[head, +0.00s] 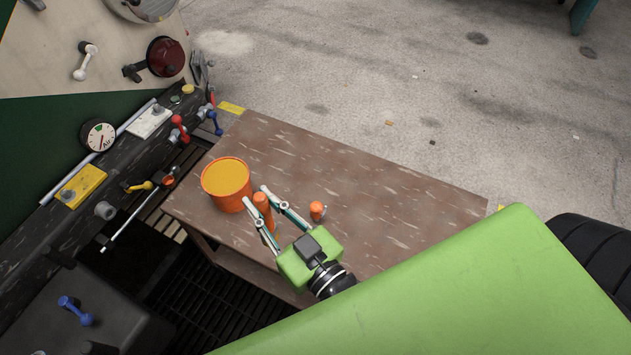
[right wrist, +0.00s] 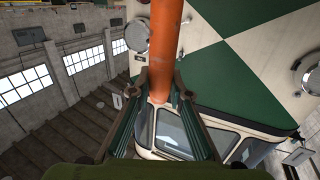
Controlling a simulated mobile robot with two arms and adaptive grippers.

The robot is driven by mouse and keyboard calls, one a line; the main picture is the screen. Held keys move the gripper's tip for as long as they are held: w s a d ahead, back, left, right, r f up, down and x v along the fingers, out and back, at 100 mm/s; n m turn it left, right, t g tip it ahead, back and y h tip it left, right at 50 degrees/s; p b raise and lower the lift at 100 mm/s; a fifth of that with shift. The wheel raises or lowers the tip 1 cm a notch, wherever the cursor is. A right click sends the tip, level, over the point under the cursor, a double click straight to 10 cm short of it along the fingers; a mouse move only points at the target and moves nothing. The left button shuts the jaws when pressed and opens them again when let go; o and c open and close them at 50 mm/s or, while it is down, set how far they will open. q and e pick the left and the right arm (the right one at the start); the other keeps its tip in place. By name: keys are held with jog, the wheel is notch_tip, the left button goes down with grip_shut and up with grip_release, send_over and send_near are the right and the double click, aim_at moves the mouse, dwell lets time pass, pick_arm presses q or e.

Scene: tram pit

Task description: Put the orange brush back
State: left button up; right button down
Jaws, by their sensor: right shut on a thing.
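My right gripper (head: 255,195) is over the brown table, its green wrist body behind it. It is shut on an orange stick-like thing, which looks like the handle of the orange brush (head: 262,207). In the right wrist view the orange handle (right wrist: 166,40) runs up between the fingertips; no bristles can be made out. An orange tin (head: 226,187) with a yellow-orange top stands on the table just left of the gripper. My left gripper is not in view.
A small orange-topped thing (head: 317,210) is right of the gripper on the table (head: 380,190). The table's right part is bare. At left are a panel with a gauge (head: 98,135), coloured levers and a dark beam. A dark grating (head: 215,295) lies below.

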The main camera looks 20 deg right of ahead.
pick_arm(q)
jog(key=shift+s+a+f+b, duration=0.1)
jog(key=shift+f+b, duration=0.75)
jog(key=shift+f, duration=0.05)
pick_arm(e)
jog(key=w+d+f, duration=0.8)
jog(key=w+f, duration=0.1)
jog(key=f, duration=0.3)
jog(key=shift+w+f, duration=0.2)
jog(key=shift+w, duration=0.2)
jog(key=shift+f, duration=0.15)
jog(key=c, duration=1.9)
grip_release()
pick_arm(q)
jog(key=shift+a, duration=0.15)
